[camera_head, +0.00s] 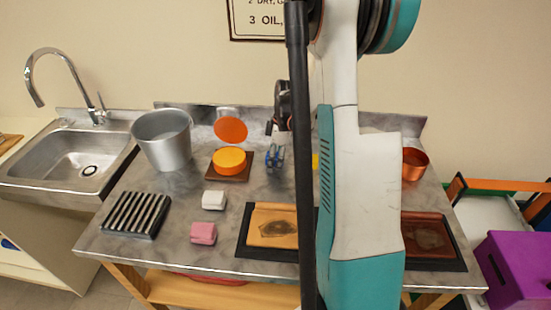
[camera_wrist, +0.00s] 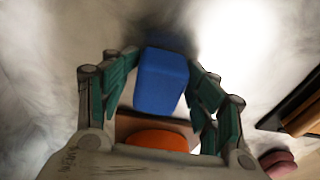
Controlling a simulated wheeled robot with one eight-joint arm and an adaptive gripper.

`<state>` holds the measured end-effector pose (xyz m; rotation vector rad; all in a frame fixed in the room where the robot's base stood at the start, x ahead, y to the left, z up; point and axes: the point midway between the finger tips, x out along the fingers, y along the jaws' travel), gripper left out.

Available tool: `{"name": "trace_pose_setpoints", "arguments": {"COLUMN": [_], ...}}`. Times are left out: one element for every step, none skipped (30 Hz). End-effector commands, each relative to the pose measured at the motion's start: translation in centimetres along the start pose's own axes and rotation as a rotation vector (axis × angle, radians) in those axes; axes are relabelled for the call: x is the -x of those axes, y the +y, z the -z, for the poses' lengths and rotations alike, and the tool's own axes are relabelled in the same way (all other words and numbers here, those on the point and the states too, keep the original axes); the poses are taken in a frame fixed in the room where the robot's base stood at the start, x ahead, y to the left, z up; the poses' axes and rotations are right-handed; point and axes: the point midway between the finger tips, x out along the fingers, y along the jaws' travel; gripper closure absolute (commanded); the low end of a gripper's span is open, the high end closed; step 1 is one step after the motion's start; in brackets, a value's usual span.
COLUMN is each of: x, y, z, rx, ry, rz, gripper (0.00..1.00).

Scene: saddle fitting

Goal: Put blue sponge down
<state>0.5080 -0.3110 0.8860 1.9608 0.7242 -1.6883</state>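The blue sponge (camera_wrist: 162,80) is a plain blue block. In the wrist view it lies between the two teal fingers of my gripper (camera_wrist: 164,62). The fingertips are close against its two sides, and the gripper looks shut on it. In the head view the sponge (camera_head: 275,156) shows small and partly covered by the fingers, low over the grey worktop, right of the orange round piece. A dark shadow lies beside it in the wrist view. Whether its underside touches the worktop cannot be told.
An orange round piece (camera_head: 229,160) on a brown board is close to the sponge. A metal pot (camera_head: 162,140), black ribbed rack (camera_head: 136,214), white block (camera_head: 214,200) and pink block (camera_head: 203,233) are to the left. My arm hides part of the worktop.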

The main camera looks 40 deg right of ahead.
Motion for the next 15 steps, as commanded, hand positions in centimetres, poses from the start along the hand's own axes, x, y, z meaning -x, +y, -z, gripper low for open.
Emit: {"name": "trace_pose_setpoints", "arguments": {"x": [0.0,0.1,0.2,0.3,0.5,0.7,1.0,1.3,2.2,2.8,3.5,4.4,5.1,5.8,6.7], "y": [0.0,0.0,0.1,0.1,0.1,0.1,0.1,0.1,0.1,0.0,0.0,0.0,-0.1,-0.1,-0.2], "z": [-0.1,-0.1,0.0,0.0,0.0,0.1,0.1,0.1,0.1,0.1,0.1,0.3,0.5,0.6,0.8], "rx": [-0.001,-0.001,-0.001,0.0,0.0,0.0,0.0,0.0,-0.001,-0.001,0.0,0.001,0.001,0.001,0.001], "ry": [-0.001,-0.001,-0.001,-0.001,-0.001,-0.001,0.0,0.0,0.0,0.0,0.0,0.0,0.0,0.0,0.0], "rz": [-0.001,-0.001,-0.001,-0.001,-0.001,-0.001,-0.001,-0.001,-0.001,-0.001,-0.001,-0.001,-0.001,-0.001,-0.001], "gripper": [0.43,0.43,0.43,0.43,0.43,0.43,0.43,0.43,0.43,0.43,0.43,0.43,0.43,0.43,0.43]}}
